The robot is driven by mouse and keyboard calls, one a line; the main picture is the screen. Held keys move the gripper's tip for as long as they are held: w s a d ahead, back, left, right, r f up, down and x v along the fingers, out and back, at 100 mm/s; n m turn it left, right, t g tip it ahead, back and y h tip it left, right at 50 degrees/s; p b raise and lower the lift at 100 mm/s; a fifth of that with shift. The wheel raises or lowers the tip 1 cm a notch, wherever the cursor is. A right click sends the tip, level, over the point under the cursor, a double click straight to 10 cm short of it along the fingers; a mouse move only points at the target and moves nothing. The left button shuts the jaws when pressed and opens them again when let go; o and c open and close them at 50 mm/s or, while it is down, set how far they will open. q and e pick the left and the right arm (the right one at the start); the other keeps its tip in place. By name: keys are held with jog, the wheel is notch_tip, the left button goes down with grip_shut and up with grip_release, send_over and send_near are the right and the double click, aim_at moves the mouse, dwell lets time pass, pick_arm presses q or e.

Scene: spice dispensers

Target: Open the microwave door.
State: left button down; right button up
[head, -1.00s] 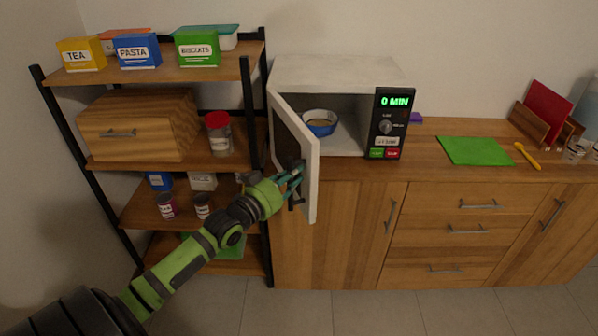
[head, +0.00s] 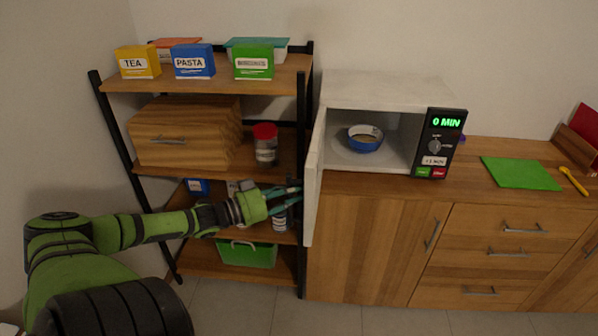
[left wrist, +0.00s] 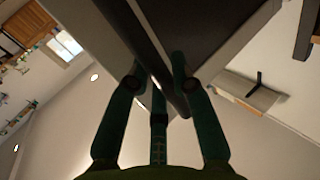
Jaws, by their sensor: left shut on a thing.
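The white microwave (head: 380,92) stands on the wooden counter with its door (head: 313,195) swung wide open to the left. The door is seen nearly edge-on and hangs beside the shelf rack. A blue bowl (head: 365,138) sits inside the microwave. My left gripper (head: 290,197) is at the door's outer face, on the shelf side. In the left wrist view, the green fingers are closed around the dark bar handle (left wrist: 150,55) of the door. The handle is hidden in the head view. My right gripper is not in view.
The shelf rack (head: 302,150) is close on the left, with a wooden bread box (head: 186,135), a red-lidded jar (head: 266,150), several boxes and a green bin (head: 247,254). A green mat (head: 520,173) lies on the counter at right.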

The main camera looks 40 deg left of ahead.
pick_arm(q)
jog(key=shift+s+f, duration=0.2)
jog(key=shift+f, duration=0.15)
jog(key=c, duration=1.2)
grip_release()
jog(key=shift+c, duration=0.2)
jog(key=shift+o, duration=0.9)
jog(key=shift+s+r, duration=0.1)
jog(key=shift+a+r, duration=0.1)
jog(key=shift+r, duration=0.1)
jog(key=shift+r, duration=0.1)
jog(key=v, duration=1.2)
